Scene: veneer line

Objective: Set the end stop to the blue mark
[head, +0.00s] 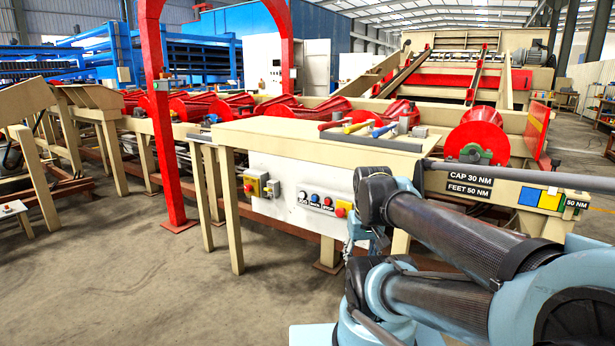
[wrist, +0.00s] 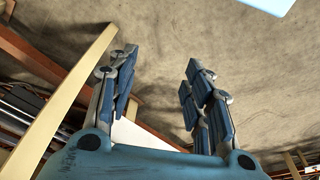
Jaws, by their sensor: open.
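My gripper (wrist: 160,65) is open in the wrist view, its two blue-padded fingers apart with nothing between them. It points at the bare floor beside a cream beam (wrist: 65,105). In the head view my arm fills the lower right, and I cannot make out the fingers there. A blue mark (head: 530,196) sits beside a yellow one on the cream front beam (head: 450,186) at the right, between the "FEET 50 NM" and "50 NM" labels. A grey rail (head: 530,176) runs above the marks. I cannot clearly pick out the end stop; my arm hides part of this area.
A cream bench (head: 290,140) stands left of my arm, with several hand tools (head: 375,128) on top. Its white front panel (head: 300,185) carries buttons. The concrete floor (head: 130,280) at front left is clear.

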